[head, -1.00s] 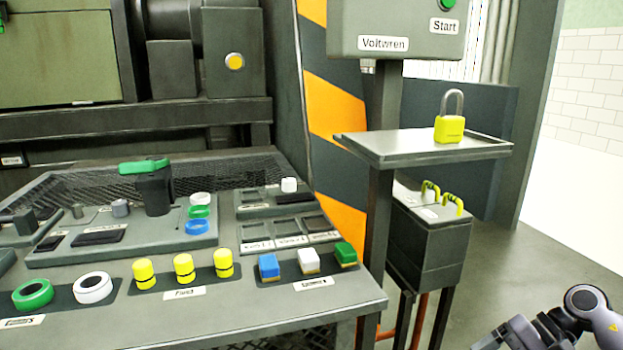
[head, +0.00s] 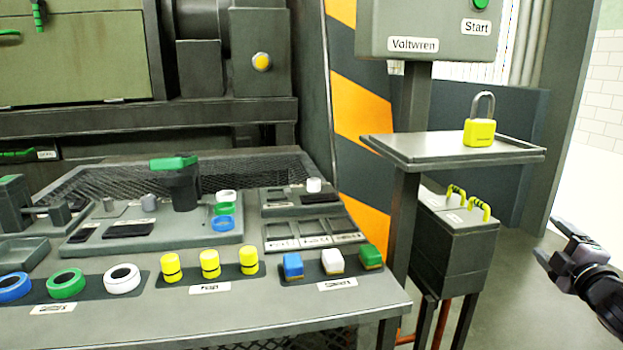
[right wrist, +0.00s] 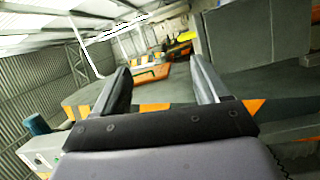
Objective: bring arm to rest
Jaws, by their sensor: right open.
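My right gripper (head: 546,254) is at the right edge of the head view, to the right of the workbench and beside the stand with the shelf. It is raised clear of everything and touches nothing. In the right wrist view its two fingers (right wrist: 160,88) are spread apart with nothing between them. My left gripper is not in either view.
The workbench (head: 240,318) on the left holds rings, yellow cylinders and coloured blocks. A yellow padlock (head: 479,132) stands on the shelf (head: 425,150). A dark box (head: 440,245) with yellow handles is below. Floor at the far right is clear.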

